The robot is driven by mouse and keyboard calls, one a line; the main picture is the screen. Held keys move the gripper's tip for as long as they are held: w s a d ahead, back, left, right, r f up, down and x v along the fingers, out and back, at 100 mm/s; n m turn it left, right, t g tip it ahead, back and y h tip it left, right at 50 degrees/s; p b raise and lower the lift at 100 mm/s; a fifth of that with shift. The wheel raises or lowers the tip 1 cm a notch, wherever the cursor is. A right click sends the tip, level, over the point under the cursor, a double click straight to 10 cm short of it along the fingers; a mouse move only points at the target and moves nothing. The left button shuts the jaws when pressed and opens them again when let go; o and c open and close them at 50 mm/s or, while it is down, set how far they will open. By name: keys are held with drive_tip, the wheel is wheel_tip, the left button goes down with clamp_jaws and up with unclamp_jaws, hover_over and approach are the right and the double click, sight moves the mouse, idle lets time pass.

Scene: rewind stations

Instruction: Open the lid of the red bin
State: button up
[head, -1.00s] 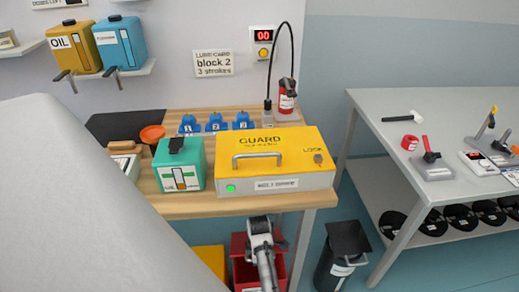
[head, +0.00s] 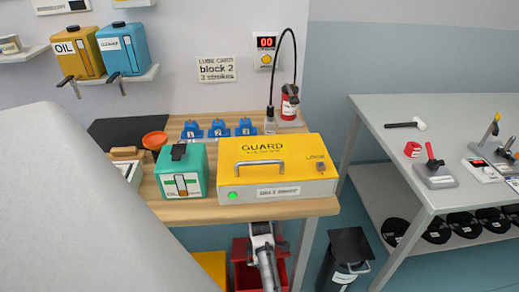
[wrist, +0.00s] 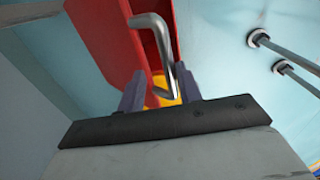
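The red bin (head: 241,277) stands under the front edge of the wooden bench in the head view, partly hidden by my arm. My gripper (head: 262,229) is at the bin's top, just below the bench edge. In the wrist view, the red bin (wrist: 103,30) lies ahead with a bent metal handle (wrist: 158,32). The two dark fingers of my gripper (wrist: 159,87) are apart, and the handle's near end lies between them, closer to the right finger. I cannot tell whether it touches. The lid's edge is not clear.
The wooden bench (head: 205,212) overhangs the bin and carries a yellow guard box (head: 298,150) and a teal container (head: 181,172). A yellow bin (head: 211,265) stands left of the red one. A dark bin (head: 345,262) stands to the right, near a grey table (head: 370,108).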

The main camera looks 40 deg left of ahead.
drive_tip(key=shift+s+d, duration=0.1)
drive_tip(key=s+d+f+y+b, duration=0.1)
drive_tip(key=s+d+f+b, duration=0.2)
drive_tip(key=f+b, duration=0.55)
drive_tip(key=s+d+f+b, duration=0.2)
drive_tip(key=d+f+b, duration=0.1)
drive_tip(key=f+b, duration=0.55)
wheel_tip(320, 180, up, 13)
drive_tip(key=s+d+t+p, duration=0.1)
drive_tip(key=s+d+p, duration=0.1)
drive_tip(key=p, duration=0.2)
drive_tip(key=w+d+r+m+t+y, duration=0.1)
drive_tip(key=w+d+r+m+t, duration=0.3)
drive_tip(key=w+d+r+m, duration=0.2)
drive_tip(key=w+d+r+m+t+y, duration=0.1)
drive_tip(key=w+d+r+m+t, duration=0.4)
drive_tip(key=w+r+m, duration=0.5)
drive_tip(key=shift+w+d+r, duration=0.7)
drive_tip(key=shift+w+r, duration=2.1)
drive_tip(key=shift+w, duration=1.75)
